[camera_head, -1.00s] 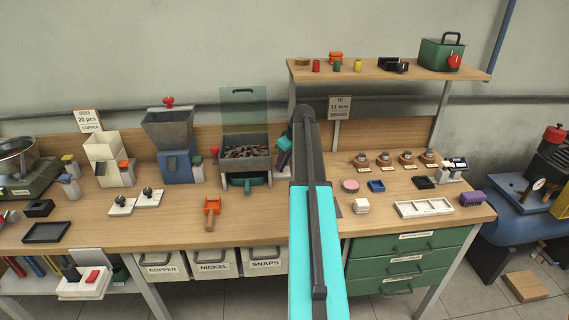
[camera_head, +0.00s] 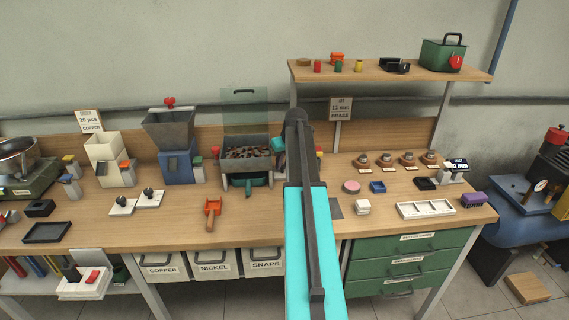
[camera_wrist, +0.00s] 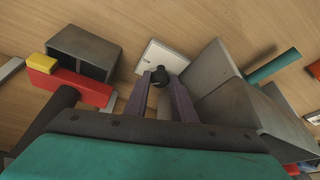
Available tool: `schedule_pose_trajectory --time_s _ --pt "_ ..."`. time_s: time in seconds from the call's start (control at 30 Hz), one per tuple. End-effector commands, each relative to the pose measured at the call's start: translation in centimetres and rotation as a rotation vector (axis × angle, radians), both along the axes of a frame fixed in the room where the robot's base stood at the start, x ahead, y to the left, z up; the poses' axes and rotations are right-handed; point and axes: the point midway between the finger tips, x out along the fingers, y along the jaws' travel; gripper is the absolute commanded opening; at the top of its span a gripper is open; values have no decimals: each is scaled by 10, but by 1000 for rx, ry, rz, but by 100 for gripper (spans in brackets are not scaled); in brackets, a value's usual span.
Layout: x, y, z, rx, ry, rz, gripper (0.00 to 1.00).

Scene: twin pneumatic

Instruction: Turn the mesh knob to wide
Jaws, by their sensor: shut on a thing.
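In the wrist view a small dark round knob (camera_wrist: 159,76) stands on a pale plate (camera_wrist: 163,56); I take it for the mesh knob, though no label on it is legible. My gripper (camera_wrist: 160,82) is shut on this knob, with one grey finger on each side. I cannot read which setting it points to. In the head view my arm covers this spot, and the knob and fingertips are hidden. My teal wrist shows just right of the grey sieve box (camera_head: 247,163), which holds many small brownish pieces and has a teal-handled part below.
In the wrist view a dark open box (camera_wrist: 83,52) with a red block (camera_wrist: 68,88) lies left, and a large grey housing (camera_wrist: 225,88) stands close on the right. A raised shelf (camera_head: 385,72) stands behind, to the right.

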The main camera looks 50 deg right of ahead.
Motion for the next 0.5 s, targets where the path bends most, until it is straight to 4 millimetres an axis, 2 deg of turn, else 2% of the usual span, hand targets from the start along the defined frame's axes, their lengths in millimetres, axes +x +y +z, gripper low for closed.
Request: schedule_pose_trajectory --time_s 0.1,0.13,0.2,0.5 --pt "0 -1 1 -2 -1 1 1" --pt "0 -1 1 -2 -1 1 28" --pt "0 -1 1 -2 -1 1 40" --pt "0 -1 0 -1 -1 1 41"
